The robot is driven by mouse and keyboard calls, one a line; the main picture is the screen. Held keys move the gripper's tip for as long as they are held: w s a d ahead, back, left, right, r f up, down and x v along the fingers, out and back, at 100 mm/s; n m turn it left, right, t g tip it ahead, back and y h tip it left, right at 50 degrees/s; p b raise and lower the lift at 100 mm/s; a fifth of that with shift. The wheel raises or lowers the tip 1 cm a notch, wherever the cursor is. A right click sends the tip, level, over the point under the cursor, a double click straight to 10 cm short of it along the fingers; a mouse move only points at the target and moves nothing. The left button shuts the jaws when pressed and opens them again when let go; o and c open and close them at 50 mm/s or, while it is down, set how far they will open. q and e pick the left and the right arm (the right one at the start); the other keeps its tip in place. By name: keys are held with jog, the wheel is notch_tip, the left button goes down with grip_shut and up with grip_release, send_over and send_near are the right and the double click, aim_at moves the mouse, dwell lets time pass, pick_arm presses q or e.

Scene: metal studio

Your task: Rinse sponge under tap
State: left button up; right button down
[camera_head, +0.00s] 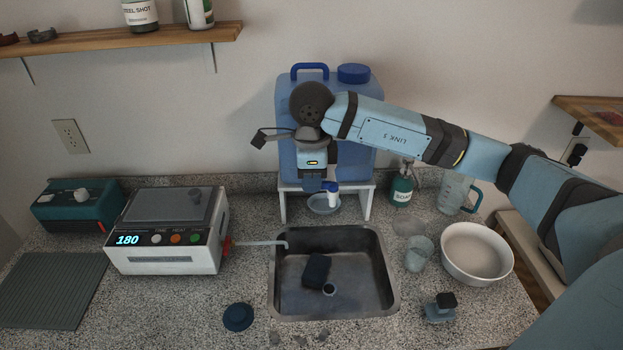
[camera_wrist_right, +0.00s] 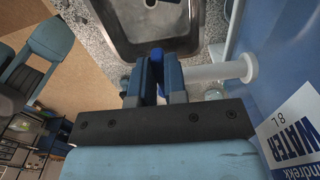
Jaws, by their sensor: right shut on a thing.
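The dark sponge (camera_head: 316,270) lies in the metal sink (camera_head: 380,280), beside the drain. A blue water container (camera_head: 350,150) stands on a white stand behind the sink. Its white tap (camera_head: 334,200) points forward over the sink's back edge; the tap also shows in the wrist view (camera_wrist_right: 222,71). My right gripper (camera_head: 325,186) is at the tap's blue top and is shut on it, seen between the fingers (camera_wrist_right: 161,75) in the wrist view. The fingers partly hide the blue top. No water stream is visible. My left gripper is out of view.
A white heated bath (camera_head: 165,262) with a thin spout (camera_head: 262,242) reaching to the sink stands left. A white bowl (camera_head: 477,254), glass beaker (camera_head: 419,252) and soap bottle (camera_head: 402,186) stand right. A dark blue knob-like object (camera_head: 237,317) lies in front.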

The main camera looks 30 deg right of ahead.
jog(key=c, duration=1.2)
grip_release()
jog(key=shift+o, duration=0.2)
notch_tip(320, 180, up, 14)
jog(key=shift+b, duration=0.4)
jog(key=shift+f, duration=0.15)
